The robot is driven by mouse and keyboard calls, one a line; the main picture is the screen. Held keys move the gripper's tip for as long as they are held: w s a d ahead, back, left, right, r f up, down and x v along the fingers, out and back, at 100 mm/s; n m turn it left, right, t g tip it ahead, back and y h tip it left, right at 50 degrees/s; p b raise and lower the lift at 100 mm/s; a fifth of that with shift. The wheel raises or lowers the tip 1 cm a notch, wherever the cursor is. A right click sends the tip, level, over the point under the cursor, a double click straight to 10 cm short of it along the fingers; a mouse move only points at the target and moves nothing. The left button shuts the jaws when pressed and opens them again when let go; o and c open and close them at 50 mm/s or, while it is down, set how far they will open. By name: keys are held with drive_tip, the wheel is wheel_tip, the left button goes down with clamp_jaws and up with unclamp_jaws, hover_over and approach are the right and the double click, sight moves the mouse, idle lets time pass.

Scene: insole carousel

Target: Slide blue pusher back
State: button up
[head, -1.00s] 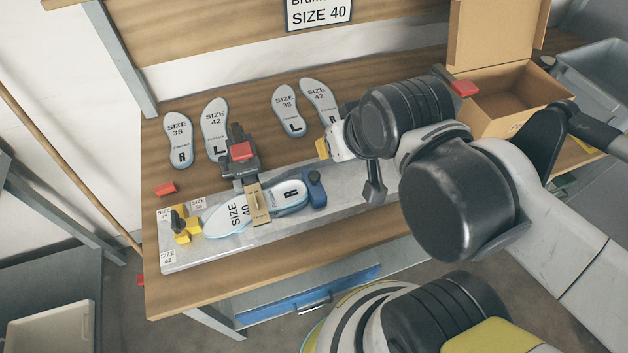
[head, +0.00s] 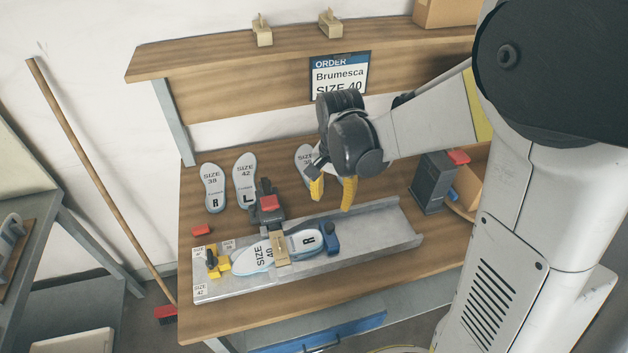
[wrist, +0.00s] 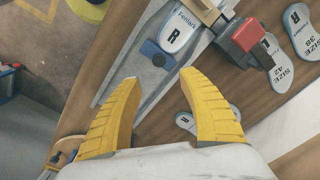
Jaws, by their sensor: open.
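The blue pusher (head: 331,238) sits on the grey metal track (head: 375,232), at the right end of the size 40 insole (head: 303,242) marked R. In the wrist view the blue pusher (wrist: 158,54) stands at the toe or heel end of that insole, ahead of my fingers. My gripper (head: 332,195) has yellow fingers, spread apart and empty, above the bench behind and near the pusher. In the wrist view my open gripper (wrist: 160,95) shows both fingers with the track between and beyond them. No contact with the pusher shows.
A clamp with a red top (head: 268,203) and a wooden block (head: 280,250) stand over the track left of the pusher. Loose insoles (head: 213,188) lie behind. A dark box with a red button (head: 434,180) stands right. The track right of the pusher is clear.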

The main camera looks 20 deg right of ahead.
sight(330, 226)
drive_tip(key=shift+m, duration=0.3)
wheel_tip(330, 226, down, 12)
drive_tip(key=b, duration=0.2)
drive_tip(key=shift+w+r+b, duration=0.1)
drive_tip(key=shift+b, duration=0.25)
clamp_jaws()
